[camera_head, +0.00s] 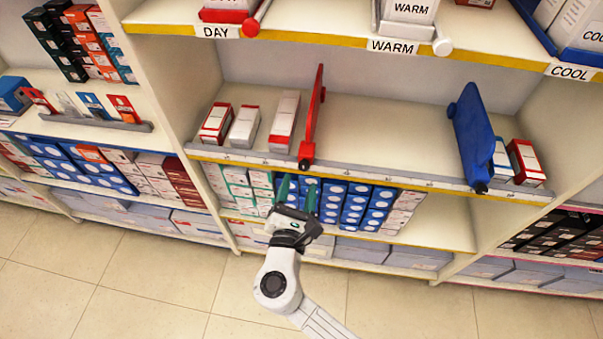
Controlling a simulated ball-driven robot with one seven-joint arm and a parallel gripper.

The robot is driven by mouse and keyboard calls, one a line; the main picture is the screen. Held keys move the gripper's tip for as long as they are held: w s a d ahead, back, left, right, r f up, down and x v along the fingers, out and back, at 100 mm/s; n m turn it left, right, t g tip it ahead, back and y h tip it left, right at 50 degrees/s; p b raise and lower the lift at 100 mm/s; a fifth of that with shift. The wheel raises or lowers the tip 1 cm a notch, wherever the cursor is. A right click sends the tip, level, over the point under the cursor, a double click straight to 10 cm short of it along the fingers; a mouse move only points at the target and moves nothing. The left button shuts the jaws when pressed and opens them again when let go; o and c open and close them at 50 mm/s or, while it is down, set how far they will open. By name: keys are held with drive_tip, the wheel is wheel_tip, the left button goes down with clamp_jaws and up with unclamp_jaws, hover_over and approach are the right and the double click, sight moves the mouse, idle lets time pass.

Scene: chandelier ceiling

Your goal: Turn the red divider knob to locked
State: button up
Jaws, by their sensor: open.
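The red divider (314,115) stands upright on the middle shelf, running from front to back. Its small dark knob (304,164) is at the divider's front foot on the grey front rail (400,181). Whether the knob is turned to locked or unlocked is too small to tell. My gripper (297,188) is open and empty, with its two green fingers apart and pointing up toward the shelf. In the picture it is just below the red divider's knob, apart from it.
Several small boxes (243,126) stand left of the red divider. A blue divider (473,135) with a dark knob (480,188) stands at the right, beside more boxes (525,162). The shelf between the dividers is bare.

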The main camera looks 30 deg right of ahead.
sight(303, 169)
drive_tip(key=shift+x, duration=2)
clamp_jaws()
